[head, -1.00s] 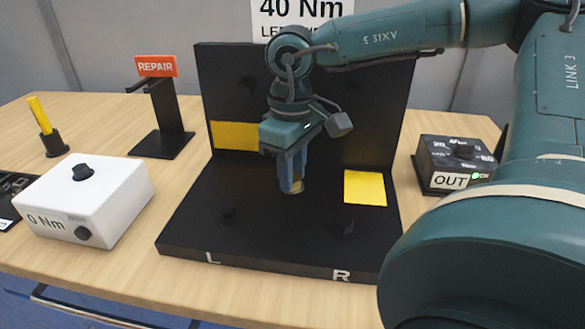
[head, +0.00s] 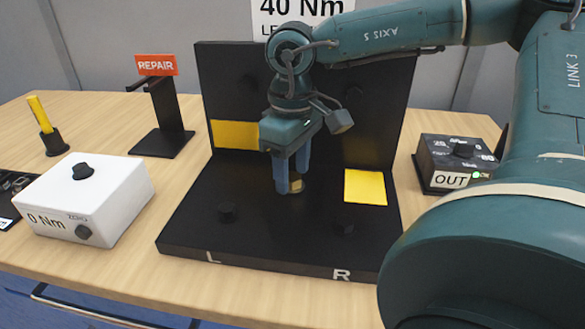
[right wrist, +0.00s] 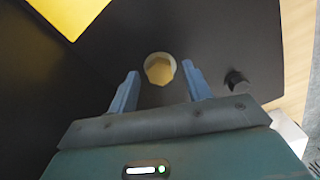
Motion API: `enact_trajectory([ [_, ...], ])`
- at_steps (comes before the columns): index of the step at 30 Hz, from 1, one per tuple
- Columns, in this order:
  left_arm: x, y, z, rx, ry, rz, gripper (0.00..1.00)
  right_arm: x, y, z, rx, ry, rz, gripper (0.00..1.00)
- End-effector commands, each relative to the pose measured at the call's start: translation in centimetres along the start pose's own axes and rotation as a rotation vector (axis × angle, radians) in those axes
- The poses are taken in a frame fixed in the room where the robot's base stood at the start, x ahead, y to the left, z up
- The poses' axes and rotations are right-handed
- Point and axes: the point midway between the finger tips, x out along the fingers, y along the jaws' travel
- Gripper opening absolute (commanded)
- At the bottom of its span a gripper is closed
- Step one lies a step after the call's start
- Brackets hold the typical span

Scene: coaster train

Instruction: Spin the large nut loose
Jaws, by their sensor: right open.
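The large nut (head: 296,186) is a brass-coloured hex piece standing on the black base plate, near its middle. It also shows in the right wrist view (right wrist: 160,69), seated in a paler round surround. My right gripper (head: 291,180) points down over it, its two blue fingers apart. In the right wrist view the fingers stand on either side of the nut, with gaps showing between them and it. The fingertips' exact height against the nut is hard to tell. My left gripper is not in view.
The black fixture (head: 300,245) has a back panel, small dark knobs and yellow patches (head: 366,188). A white box (head: 105,190) marked 0 Nm and a REPAIR stand (head: 165,120) are on the left. A dark dial box (head: 455,160) marked OUT is on the right.

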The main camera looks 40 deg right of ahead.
Motion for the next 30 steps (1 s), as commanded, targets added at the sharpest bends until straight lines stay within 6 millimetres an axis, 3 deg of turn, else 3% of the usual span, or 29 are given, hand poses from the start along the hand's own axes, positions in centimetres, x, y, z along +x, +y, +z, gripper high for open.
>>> enact_trajectory([
  [12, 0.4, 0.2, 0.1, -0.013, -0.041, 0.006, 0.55, -8.6, 0.0, -0.1, 0.0, 0.005, 0.002, 0.49],
  [18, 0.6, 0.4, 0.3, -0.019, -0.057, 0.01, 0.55, -11.7, 0.0, -0.1, 0.001, 0.002, 0.0, 0.49],
  [30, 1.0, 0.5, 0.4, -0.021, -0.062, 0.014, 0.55, -12.7, 0.0, 0.0, -0.001, 0.0, -0.001, 0.49],
])
